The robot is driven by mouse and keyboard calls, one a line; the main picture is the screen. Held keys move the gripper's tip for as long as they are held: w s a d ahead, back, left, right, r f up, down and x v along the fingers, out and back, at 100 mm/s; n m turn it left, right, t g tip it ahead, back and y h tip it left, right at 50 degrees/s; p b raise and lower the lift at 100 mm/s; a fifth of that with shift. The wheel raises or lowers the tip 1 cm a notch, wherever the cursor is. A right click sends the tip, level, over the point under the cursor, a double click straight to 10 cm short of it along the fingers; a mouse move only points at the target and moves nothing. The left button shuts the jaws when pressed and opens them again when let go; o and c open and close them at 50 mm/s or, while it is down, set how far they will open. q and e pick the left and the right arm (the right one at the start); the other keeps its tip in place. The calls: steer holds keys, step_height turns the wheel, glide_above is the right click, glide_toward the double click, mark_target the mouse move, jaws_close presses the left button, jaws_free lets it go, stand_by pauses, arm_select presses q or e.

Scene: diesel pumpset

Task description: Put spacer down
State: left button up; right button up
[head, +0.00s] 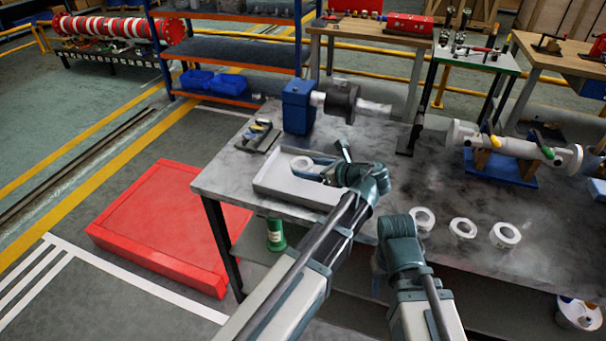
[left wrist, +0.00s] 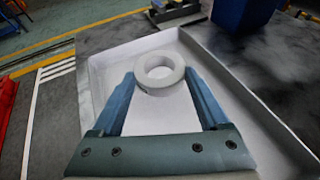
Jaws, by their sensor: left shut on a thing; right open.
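A white ring-shaped spacer (head: 302,163) is inside the shallow pale tray (head: 295,193) on the near left part of the workbench. My left gripper (head: 318,166) is shut on it. In the left wrist view, the spacer (left wrist: 158,73) sits between the two blue fingertips, over the tray floor (left wrist: 160,115). I cannot tell whether its underside touches the floor. My right gripper (head: 399,228) is at the bench's front edge, open, with its fingers mostly hidden and nothing seen in it.
Three more white rings (head: 463,228) stand in a row on the bench to the right. A blue block with a shaft (head: 298,107) is behind the tray, and a small parts rack (head: 258,135) is at its back left. A flanged pipe assembly (head: 515,148) lies at right.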

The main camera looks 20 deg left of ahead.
mark_target(310, 183)
arm_select(q)
steer(key=shift+s+d, duration=0.1)
steer(key=shift+f+b, duration=0.4)
steer(key=shift+b, duration=0.05)
step_height(310, 183, down, 3)
steer(key=shift+r+b, duration=0.2)
steer(key=shift+b, duration=1.05)
steer(key=shift+f, duration=0.2)
steer(key=o, duration=1.3)
steer(key=shift+o, duration=0.2)
steer(key=shift+r, duration=0.2)
